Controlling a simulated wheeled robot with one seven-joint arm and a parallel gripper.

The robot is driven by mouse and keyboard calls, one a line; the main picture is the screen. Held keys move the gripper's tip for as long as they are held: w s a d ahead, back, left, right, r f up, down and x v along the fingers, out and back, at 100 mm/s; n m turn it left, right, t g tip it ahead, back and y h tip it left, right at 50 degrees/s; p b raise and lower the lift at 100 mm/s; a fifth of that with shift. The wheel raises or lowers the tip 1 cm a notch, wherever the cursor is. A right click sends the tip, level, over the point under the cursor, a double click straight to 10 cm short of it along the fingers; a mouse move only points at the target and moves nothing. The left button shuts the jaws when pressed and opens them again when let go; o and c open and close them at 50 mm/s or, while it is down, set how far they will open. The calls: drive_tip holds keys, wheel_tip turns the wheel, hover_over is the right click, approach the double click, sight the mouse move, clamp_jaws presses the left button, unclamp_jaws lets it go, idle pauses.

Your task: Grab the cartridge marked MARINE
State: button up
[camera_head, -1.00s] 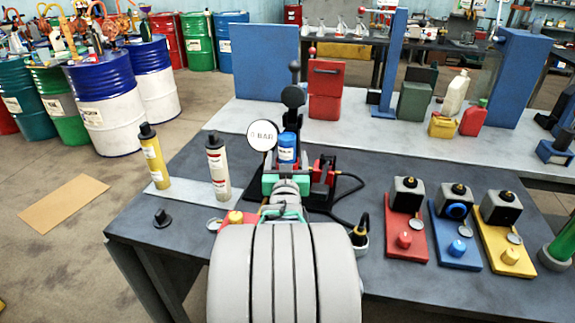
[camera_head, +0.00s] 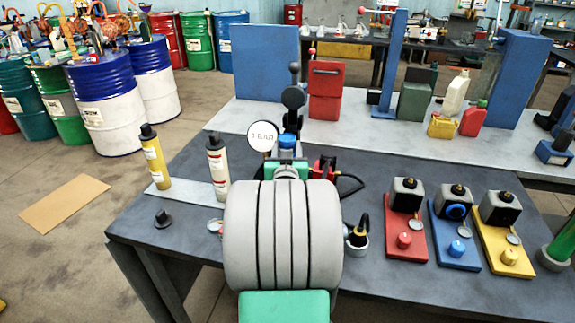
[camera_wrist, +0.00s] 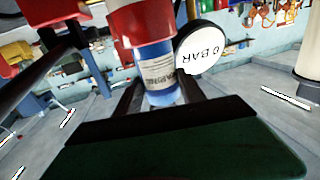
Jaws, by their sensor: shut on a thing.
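A blue cartridge with a white label (camera_wrist: 154,62) stands between my gripper's fingers in the wrist view. The label is blurred and I cannot read its wording for sure. My gripper (camera_wrist: 158,92) is shut on this cartridge. In the head view only the blue top of the cartridge (camera_head: 287,142) shows, beyond my arm, which hides the rest and the fingers. A yellow cartridge (camera_head: 154,160) and a cream cartridge (camera_head: 217,168), both with black caps, stand upright to the left.
A round gauge marked BAR (camera_head: 263,135) is close beside the held cartridge. A red part (camera_wrist: 143,20) meets it in the wrist view. Red (camera_head: 407,240), blue (camera_head: 458,248) and yellow (camera_head: 509,250) stations stand at the right. The table's front left is mostly clear.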

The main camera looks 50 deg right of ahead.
clamp_jaws()
idle(0.3)
drive_tip(key=shift+r, duration=0.15)
